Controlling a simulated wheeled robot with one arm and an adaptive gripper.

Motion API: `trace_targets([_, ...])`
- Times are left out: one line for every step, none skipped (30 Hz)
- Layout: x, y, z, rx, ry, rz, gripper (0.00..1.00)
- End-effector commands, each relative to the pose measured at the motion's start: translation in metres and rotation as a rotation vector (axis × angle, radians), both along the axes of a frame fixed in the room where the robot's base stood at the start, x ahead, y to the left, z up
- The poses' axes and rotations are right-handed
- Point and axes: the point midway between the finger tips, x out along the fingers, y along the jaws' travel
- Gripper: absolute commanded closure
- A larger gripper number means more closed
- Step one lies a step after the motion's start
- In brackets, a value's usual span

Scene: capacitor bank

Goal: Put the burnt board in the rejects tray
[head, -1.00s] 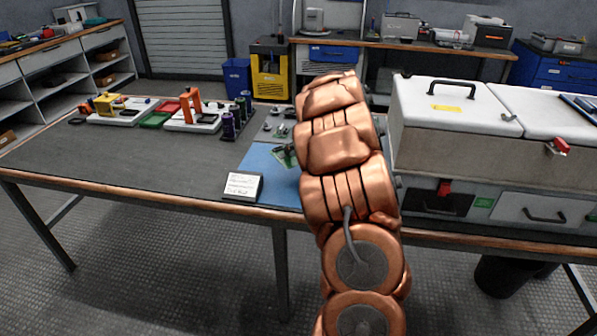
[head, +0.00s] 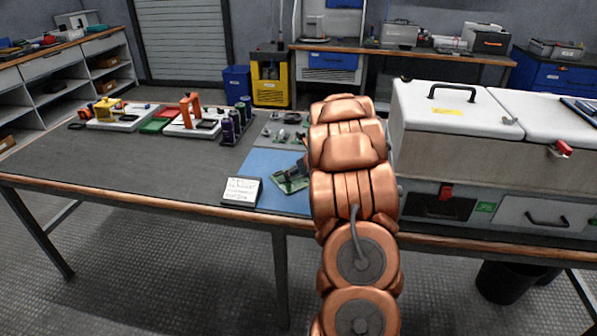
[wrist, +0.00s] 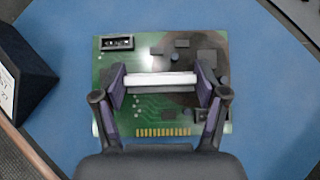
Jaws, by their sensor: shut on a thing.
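The burnt board (wrist: 150,108) is a green circuit board with a dark scorched patch at its upper right and gold contacts along its lower edge. It also shows in the head view (head: 288,183), over the blue mat (head: 266,168) and partly hidden by my arm. My gripper (wrist: 160,82) is shut on a pale bar across the middle of the board. I cannot tell whether the board touches the mat. I cannot make out for sure which container is the rejects tray.
A card with writing (head: 241,190) stands at the mat's front left. Purple cylinders (head: 232,123), white bases with orange and yellow parts, and a green and red item (head: 160,121) stand behind. A large white-lidded case (head: 455,110) blocks the right.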

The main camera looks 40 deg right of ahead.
Motion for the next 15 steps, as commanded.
trace_targets([-0.0001,-0.0003,-0.0011,0.000,0.000,0.000,0.67])
trace_targets([-0.0001,-0.0003,-0.0021,-0.001,0.000,-0.001,0.67])
trace_targets([-0.0001,-0.0004,-0.0032,-0.001,0.000,-0.001,0.67])
trace_targets([-0.0002,-0.0004,-0.0038,0.000,0.000,-0.001,0.67])
trace_targets([-0.0002,-0.0003,-0.0030,0.000,0.000,-0.001,0.26])
trace_targets([-0.0001,-0.0003,-0.0025,0.000,0.000,-0.001,0.21])
trace_targets([-0.0002,-0.0003,-0.0024,0.000,0.000,-0.001,0.18])
trace_targets([-0.0002,-0.0003,-0.0024,0.000,0.000,-0.001,0.15])
trace_targets([-0.0003,-0.0003,-0.0025,0.001,0.000,-0.001,0.11])
trace_targets([-0.0003,-0.0003,-0.0025,0.000,0.000,-0.001,0.08])
trace_targets([-0.0003,-0.0002,-0.0025,0.000,0.000,-0.001,0.05])
trace_targets([-0.0003,-0.0003,-0.0025,0.000,0.000,-0.001,0.03])
trace_targets([-0.0003,-0.0002,-0.0025,0.000,0.000,-0.001,0.03])
trace_targets([-0.0003,-0.0002,-0.0025,0.000,0.000,-0.001,0.03])
trace_targets([-0.0003,-0.0002,-0.0025,0.000,0.000,-0.001,0.03])
